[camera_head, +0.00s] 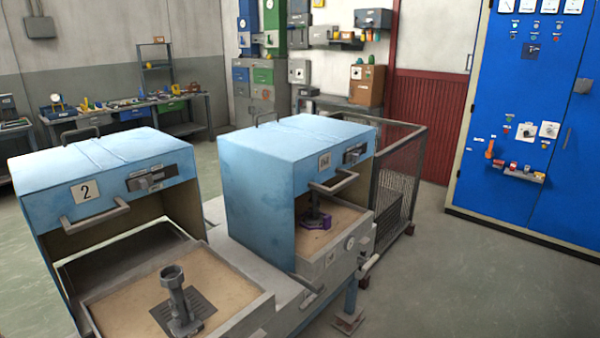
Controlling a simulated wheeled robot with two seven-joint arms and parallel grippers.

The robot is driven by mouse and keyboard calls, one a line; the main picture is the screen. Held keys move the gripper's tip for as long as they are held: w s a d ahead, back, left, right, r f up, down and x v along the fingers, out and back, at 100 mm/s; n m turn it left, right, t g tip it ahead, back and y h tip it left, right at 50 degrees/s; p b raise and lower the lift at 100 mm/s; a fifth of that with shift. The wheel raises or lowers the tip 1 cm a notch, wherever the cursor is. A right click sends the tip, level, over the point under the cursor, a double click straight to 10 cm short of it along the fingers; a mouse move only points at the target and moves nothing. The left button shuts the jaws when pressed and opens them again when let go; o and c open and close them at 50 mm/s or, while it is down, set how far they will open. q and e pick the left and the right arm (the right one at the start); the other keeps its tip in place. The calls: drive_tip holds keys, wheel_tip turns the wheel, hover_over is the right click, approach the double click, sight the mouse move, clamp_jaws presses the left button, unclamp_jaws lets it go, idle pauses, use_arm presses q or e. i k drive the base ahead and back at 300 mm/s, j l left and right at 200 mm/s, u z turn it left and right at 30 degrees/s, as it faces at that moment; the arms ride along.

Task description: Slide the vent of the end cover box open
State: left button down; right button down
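Two light blue cover boxes stand side by side. The nearer left box (112,165) bears a plate (86,191) with the number 2 and a front vent (152,177) with a dark slot and a light label or slide. The right box (262,195), at the far end of the row, has a small plate (324,160) too small to read and a similar vent (355,153) with dark parts at its upper front right. I cannot tell how far either vent is open. Neither of my grippers is in view.
A sand tray (105,310) with a grey metal post (177,300) extends from the left box. Front handles (95,216) (335,183) project from both boxes. A mesh guard (405,180) stands behind the right box. A blue cabinet (520,130) stands right; floor between is clear.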

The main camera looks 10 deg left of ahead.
sight(354, 156)
drive_tip(key=i+l+u, duration=0.1)
drive_tip(key=i+l, duration=0.7)
